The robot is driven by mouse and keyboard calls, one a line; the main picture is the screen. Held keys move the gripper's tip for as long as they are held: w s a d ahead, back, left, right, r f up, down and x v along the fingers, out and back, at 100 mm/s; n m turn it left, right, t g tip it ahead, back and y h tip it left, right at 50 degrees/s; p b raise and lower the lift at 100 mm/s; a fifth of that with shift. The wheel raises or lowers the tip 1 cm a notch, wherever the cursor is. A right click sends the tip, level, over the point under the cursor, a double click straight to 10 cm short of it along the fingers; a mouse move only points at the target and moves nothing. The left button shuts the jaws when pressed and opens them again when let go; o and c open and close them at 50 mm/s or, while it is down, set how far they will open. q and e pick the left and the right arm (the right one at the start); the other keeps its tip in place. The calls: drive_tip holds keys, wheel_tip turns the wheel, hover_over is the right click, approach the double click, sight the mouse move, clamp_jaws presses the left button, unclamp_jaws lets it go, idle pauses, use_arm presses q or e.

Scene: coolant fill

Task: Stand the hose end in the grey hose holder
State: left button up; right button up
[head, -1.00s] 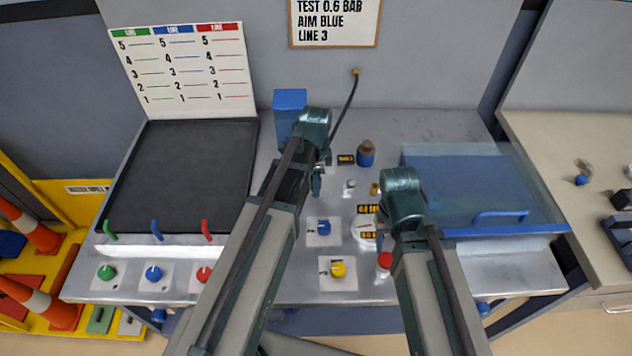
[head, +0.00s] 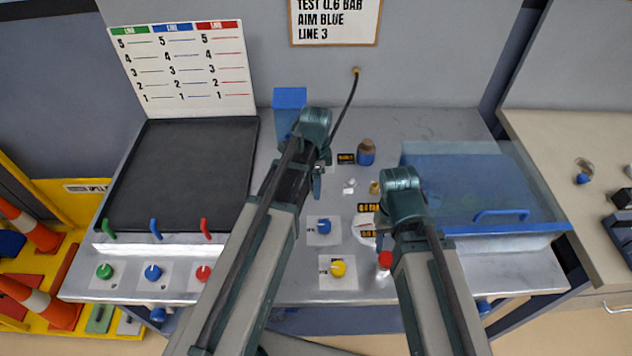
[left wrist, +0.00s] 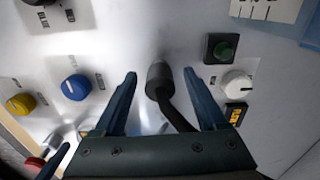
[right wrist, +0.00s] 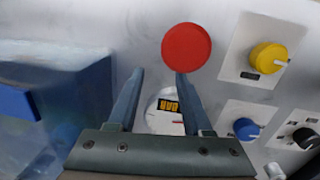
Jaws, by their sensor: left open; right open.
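The black hose (head: 348,100) comes from a brass fitting on the back wall and runs down behind my left arm. In the left wrist view the dark hose end (left wrist: 158,76) lies between the open fingers of my left gripper (left wrist: 160,78), with the hose (left wrist: 178,116) trailing toward the palm. I see no clear contact. In the head view my left gripper (head: 317,185) is over the middle of the bench. My right gripper (right wrist: 158,74) is open and empty, above the panel beside the red button (right wrist: 186,46). I cannot make out the grey hose holder.
A blue box (head: 290,98) stands behind my left wrist. A blue bottle with a brown top (head: 366,153) stands right of it. Blue (head: 323,227) and yellow (head: 338,269) knobs are in front. A clear-lidded blue bin (head: 470,190) is right; a black tray (head: 185,175) is left.

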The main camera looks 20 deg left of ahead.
use_arm(q)
wheel_tip(320, 180, up, 14)
drive_tip(key=p, duration=1.3)
drive_tip(key=shift+f, duration=0.2)
use_arm(e)
wheel_tip(320, 180, up, 14)
drive_tip(key=shift+f, duration=0.2)
